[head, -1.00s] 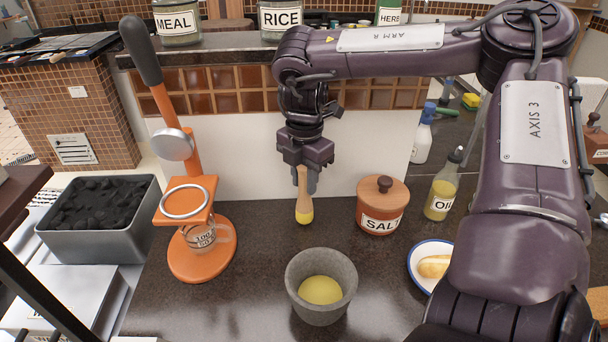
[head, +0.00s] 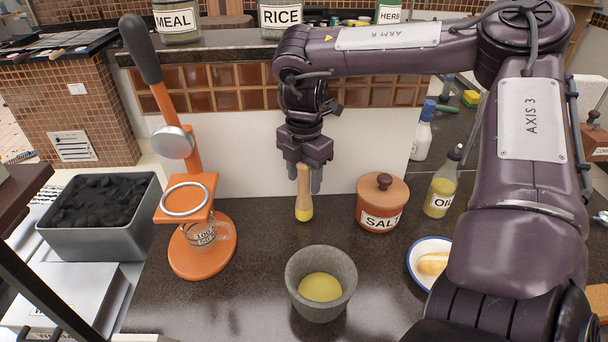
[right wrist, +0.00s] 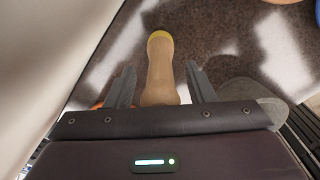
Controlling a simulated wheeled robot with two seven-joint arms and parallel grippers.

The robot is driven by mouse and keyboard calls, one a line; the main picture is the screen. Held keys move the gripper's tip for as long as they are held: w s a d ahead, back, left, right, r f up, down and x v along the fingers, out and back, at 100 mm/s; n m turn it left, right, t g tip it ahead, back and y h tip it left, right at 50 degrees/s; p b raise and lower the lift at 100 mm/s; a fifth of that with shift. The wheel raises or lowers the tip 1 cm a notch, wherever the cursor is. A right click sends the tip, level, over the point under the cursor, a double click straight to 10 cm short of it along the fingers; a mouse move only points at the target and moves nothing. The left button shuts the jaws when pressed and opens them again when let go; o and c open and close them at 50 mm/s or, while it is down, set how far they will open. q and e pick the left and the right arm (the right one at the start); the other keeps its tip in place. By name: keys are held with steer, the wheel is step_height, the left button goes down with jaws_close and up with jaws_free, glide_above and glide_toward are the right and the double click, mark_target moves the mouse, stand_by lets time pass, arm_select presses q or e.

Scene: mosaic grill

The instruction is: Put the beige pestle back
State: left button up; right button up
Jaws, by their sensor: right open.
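The beige pestle (head: 304,190) stands upright on the dark counter behind the mortar, its yellow-coated end down. My right gripper (head: 303,178) is above it, pointing down, with its fingers around the top of the handle. In the right wrist view the pestle (right wrist: 160,70) lies between the two open fingers (right wrist: 160,88), with a gap on each side. The grey stone mortar (head: 321,270) stands in front of it and holds something yellow. My left gripper is not in view.
An orange press (head: 202,250) with a glass measuring cup stands at left. A salt jar (head: 382,203), an oil bottle (head: 440,190) and a white plate (head: 417,249) are at right. A white wall rises close behind the pestle. The front left counter is clear.

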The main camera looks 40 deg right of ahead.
step_height(320, 180, up, 8)
steer(key=shift+f+b, duration=0.2)
steer(key=shift+b, duration=0.35)
steer(key=shift+f, duration=0.1)
